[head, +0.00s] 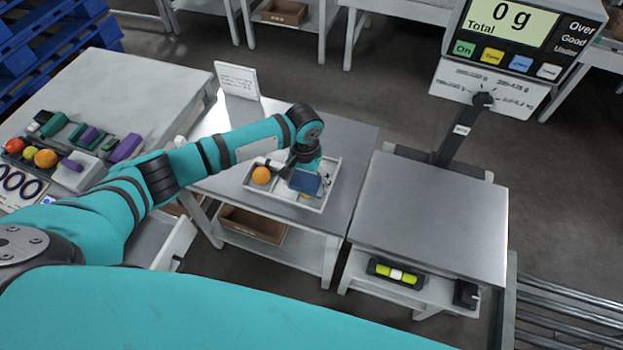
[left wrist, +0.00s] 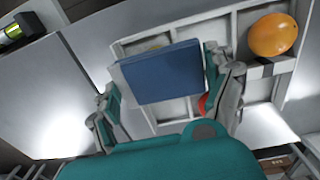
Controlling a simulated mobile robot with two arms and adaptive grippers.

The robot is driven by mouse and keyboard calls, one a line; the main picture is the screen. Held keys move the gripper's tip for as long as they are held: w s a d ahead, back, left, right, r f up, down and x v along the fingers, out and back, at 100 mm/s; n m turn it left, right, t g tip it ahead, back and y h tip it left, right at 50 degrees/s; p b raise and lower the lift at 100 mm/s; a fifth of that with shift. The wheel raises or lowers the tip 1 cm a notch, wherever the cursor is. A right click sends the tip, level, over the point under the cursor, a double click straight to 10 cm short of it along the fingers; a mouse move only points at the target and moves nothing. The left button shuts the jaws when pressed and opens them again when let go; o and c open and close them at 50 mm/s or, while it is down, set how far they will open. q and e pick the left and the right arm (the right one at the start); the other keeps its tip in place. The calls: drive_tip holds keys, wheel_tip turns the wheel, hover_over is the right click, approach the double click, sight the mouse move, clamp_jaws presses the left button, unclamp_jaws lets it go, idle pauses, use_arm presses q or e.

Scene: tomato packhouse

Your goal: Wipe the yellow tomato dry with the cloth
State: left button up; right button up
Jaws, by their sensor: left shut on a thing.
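My left gripper (head: 305,170) is over the white divided tray (head: 247,184) on the metal table. It is shut on a blue cloth (head: 304,183), which also shows between the fingers in the left wrist view (left wrist: 163,75). A small yellow patch (head: 306,196), likely the yellow tomato, shows at the cloth's lower edge; the cloth hides most of it. I cannot tell whether they touch. An orange tomato (head: 261,175) lies in the tray's left part, also in the left wrist view (left wrist: 272,35). A bit of red (left wrist: 203,104) shows beside one finger. My right gripper is not in view.
A bench at left carries several tomatoes (head: 46,158) and green and purple blocks (head: 126,147). A sign card (head: 236,80) stands behind the tray. A scale (head: 432,215) with an empty plate, its display (head: 510,28) reading 0 g, is at right. The table's back right is clear.

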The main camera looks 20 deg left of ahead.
use_arm(q)
drive_tip(key=shift+s+d+f, duration=0.1)
drive_tip(key=shift+s+f, duration=0.1)
drive_tip(key=shift+f, duration=0.05)
idle(0.4)
drive_tip(key=shift+d+p, duration=0.35)
drive_tip(key=shift+d, duration=0.8)
drive_tip(key=shift+w, duration=0.1)
drive_tip(key=shift+a+r+p, duration=0.15)
drive_tip(key=shift+a+p, duration=0.2)
drive_tip(key=shift+a, duration=0.95)
wheel_tip(320, 180, up, 7)
drive_tip(key=p, duration=0.8)
drive_tip(key=shift+w+d, duration=0.1)
